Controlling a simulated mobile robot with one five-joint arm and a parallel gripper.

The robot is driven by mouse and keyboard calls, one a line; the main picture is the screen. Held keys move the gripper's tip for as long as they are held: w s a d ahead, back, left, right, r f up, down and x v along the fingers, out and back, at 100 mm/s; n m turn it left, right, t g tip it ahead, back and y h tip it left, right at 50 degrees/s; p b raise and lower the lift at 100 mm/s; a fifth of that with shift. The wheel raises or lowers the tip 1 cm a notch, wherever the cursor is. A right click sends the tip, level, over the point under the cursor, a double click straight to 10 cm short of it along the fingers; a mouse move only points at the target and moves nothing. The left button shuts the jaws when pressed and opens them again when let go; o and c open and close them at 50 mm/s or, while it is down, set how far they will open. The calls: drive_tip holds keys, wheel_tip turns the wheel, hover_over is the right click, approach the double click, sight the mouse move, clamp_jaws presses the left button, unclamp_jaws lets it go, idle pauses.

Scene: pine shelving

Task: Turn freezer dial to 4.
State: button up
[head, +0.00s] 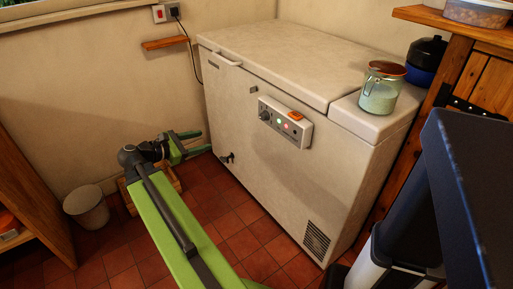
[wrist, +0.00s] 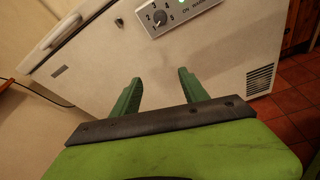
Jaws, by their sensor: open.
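The white chest freezer (head: 250,140) stands against the wall in the head view. Its control panel (head: 300,137) is on the upper front, with a dark round dial (head: 264,112) at its left end. In the wrist view the dial (wrist: 159,18) is at the top, with printed numbers around it; where it points is too small to tell surely. My gripper (head: 196,142) is in front of the freezer's left part, left of and lower than the dial in the head view. In the wrist view its two green fingers (wrist: 158,78) are apart and empty, not touching the dial.
The panel also has a green light (head: 279,122), a red light and an orange switch (head: 296,116). A glass jar (head: 381,90) stands on the freezer's right end. A bin (head: 86,207) is on the tiled floor at left. A small wall shelf (head: 165,43) is behind.

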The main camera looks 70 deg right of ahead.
drive_tip(key=s+d+n+g+h+b, duration=0.2)
drive_tip(key=s+d+g+b, duration=0.1)
drive_tip(key=s+d, duration=0.2)
approach(261, 117)
drive_tip(key=x, duration=0.8)
drive_tip(key=shift+s, duration=0.25)
